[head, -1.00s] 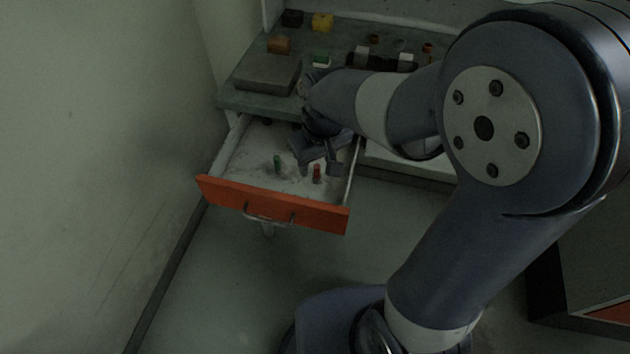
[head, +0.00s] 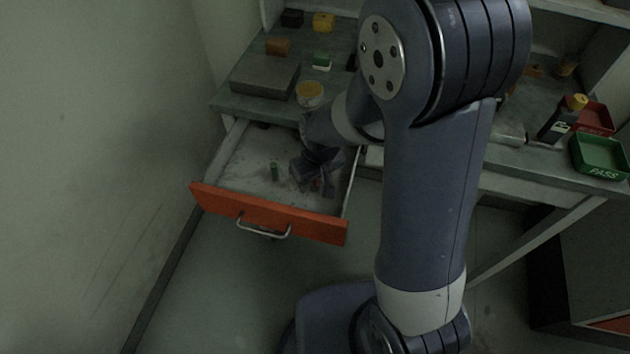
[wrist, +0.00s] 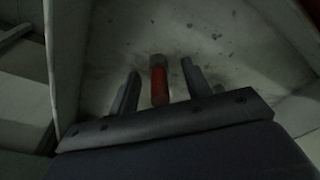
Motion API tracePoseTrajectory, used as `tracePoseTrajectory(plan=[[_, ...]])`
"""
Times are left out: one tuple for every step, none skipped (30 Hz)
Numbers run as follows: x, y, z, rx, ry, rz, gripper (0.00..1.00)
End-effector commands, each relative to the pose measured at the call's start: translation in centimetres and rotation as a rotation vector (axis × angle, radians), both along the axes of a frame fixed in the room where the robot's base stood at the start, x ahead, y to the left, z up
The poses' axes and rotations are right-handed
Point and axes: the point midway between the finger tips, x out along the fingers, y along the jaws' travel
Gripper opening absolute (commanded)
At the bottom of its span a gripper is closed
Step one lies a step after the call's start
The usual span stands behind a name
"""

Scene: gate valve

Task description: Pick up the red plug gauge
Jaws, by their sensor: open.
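The red plug gauge (wrist: 159,84) stands in the open drawer (head: 242,172) and shows between my open fingers in the wrist view, with a gap on each side. In the head view only a bit of its red (head: 315,185) shows beside my fingers. My gripper (head: 314,190) is low inside the drawer, pointing down, open and empty. It also shows in the wrist view (wrist: 160,92). I cannot tell how far the fingertips reach down along the gauge.
A green plug gauge (head: 274,171) stands left of my gripper in the drawer. The orange drawer front (head: 268,215) and drawer walls are close around. The bench above holds a grey block (head: 264,76), a yellow-lidded jar (head: 309,94), and red (head: 594,118) and green (head: 600,155) trays.

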Motion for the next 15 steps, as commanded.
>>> tracePoseTrajectory(plan=[[-0.01, 0.01, -0.06, 0.000, 0.000, 0.000, 0.46], [0.00, 0.01, -0.05, 0.000, 0.000, 0.000, 0.46], [0.01, 0.02, -0.04, 0.000, 0.000, 0.000, 0.46], [0.00, 0.00, -0.03, 0.000, 0.000, 0.000, 0.46], [0.00, 0.00, -0.03, 0.000, 0.000, 0.000, 0.46], [0.01, 0.01, -0.02, 0.000, 0.000, 0.000, 0.45], [0.01, 0.01, -0.02, 0.000, 0.000, 0.000, 0.43], [0.01, 0.01, -0.02, 0.000, 0.000, 0.000, 0.40], [0.01, 0.00, -0.01, 0.000, 0.000, 0.000, 0.37], [0.01, 0.00, -0.01, 0.000, 0.000, 0.000, 0.35], [0.01, 0.00, -0.01, 0.000, 0.000, 0.000, 0.32], [0.01, 0.00, -0.01, 0.000, 0.000, 0.000, 0.29], [0.01, 0.00, 0.00, 0.000, 0.000, 0.000, 0.27], [0.01, 0.00, 0.00, 0.000, 0.000, 0.000, 0.24], [0.01, 0.00, 0.00, 0.000, 0.000, 0.000, 0.21]])
